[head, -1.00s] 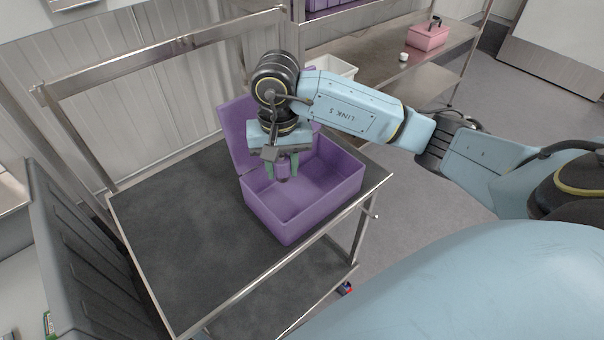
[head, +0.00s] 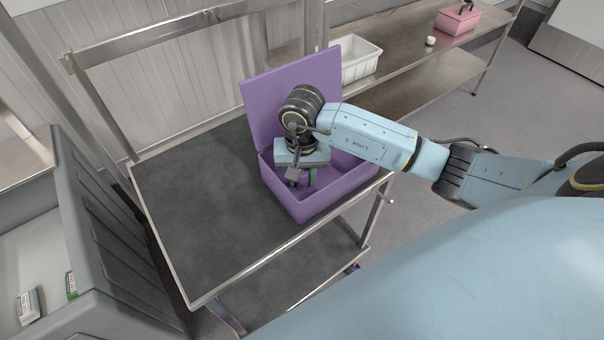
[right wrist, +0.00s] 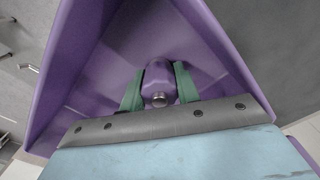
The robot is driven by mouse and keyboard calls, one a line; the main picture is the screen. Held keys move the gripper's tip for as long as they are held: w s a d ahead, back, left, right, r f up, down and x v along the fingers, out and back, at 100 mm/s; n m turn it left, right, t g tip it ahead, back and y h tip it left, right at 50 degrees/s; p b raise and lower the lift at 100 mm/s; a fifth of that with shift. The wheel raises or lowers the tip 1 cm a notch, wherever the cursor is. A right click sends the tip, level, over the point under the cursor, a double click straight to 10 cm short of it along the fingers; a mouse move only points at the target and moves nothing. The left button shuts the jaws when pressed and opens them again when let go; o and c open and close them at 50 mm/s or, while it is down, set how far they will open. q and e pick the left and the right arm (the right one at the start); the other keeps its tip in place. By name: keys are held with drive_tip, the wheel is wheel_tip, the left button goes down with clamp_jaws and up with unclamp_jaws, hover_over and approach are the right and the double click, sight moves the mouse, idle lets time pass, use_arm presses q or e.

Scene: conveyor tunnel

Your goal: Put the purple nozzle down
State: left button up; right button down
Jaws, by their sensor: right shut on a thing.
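My right gripper (head: 301,179) points down into an open purple box (head: 325,199) on a cart. It is shut on the purple nozzle (right wrist: 158,78), which sits between its two green fingers in the right wrist view. The nozzle is inside the box walls; in the head view it is mostly hidden by the gripper and blends with the purple box. I cannot tell whether it touches the box floor. The box's lid (head: 275,92) stands up at the back. My left gripper is not in view.
The cart's dark top (head: 205,205) is clear left of the box. A grey bin (head: 120,250) holding small packets stands at the left. Behind are a white bin (head: 358,62) and a pink box (head: 456,22) on a steel shelf.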

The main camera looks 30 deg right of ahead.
drive_tip(key=shift+f, duration=0.1)
drive_tip(key=c, duration=1)
unclamp_jaws()
drive_tip(key=shift+c, duration=0.2)
wheel_tip(320, 180, up, 12)
drive_tip(key=shift+r+b, duration=0.15)
drive_tip(key=shift+b, duration=0.25)
